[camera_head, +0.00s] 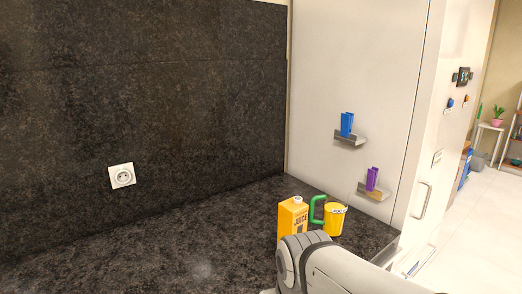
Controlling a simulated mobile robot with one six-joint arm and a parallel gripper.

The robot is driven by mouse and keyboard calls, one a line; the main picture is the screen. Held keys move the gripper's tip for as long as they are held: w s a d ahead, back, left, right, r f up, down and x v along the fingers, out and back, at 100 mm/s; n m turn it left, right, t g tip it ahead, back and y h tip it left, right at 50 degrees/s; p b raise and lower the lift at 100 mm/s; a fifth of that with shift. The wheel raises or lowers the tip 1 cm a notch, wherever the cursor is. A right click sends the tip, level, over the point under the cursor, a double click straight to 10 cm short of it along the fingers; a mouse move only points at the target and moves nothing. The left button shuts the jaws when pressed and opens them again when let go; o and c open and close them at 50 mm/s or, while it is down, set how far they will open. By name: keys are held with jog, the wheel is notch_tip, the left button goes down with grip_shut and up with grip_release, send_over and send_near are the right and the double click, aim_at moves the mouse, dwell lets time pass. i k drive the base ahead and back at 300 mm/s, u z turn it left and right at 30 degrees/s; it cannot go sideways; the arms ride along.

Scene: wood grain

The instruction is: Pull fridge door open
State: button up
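A tall white unit (358,75) stands at the right end of the counter. It may be the fridge, but its front is seen only at a steep angle. A vertical metal handle (421,200) sits low on that front face. The front looks closed. Part of my arm shows at the bottom right, in front of the counter's end. My gripper is out of the picture, so where it is relative to the handle cannot be seen.
A dark stone counter (130,255) runs along a dark wall with a socket (122,176). A juice carton (292,219) and a yellow mug (335,219) stand near its right end. Small shelves (350,137) hold blue and purple items. Open floor (480,235) lies at right.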

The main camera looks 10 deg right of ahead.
aim_at(457, 37)
jog(key=z, duration=1.6)
jog(key=k, duration=1.2)
jog(key=z, duration=0.6)
jog(key=i, duration=1.85)
jog(key=u, duration=0.75)
jog(key=i, duration=0.4)
jog(key=u, duration=0.4)
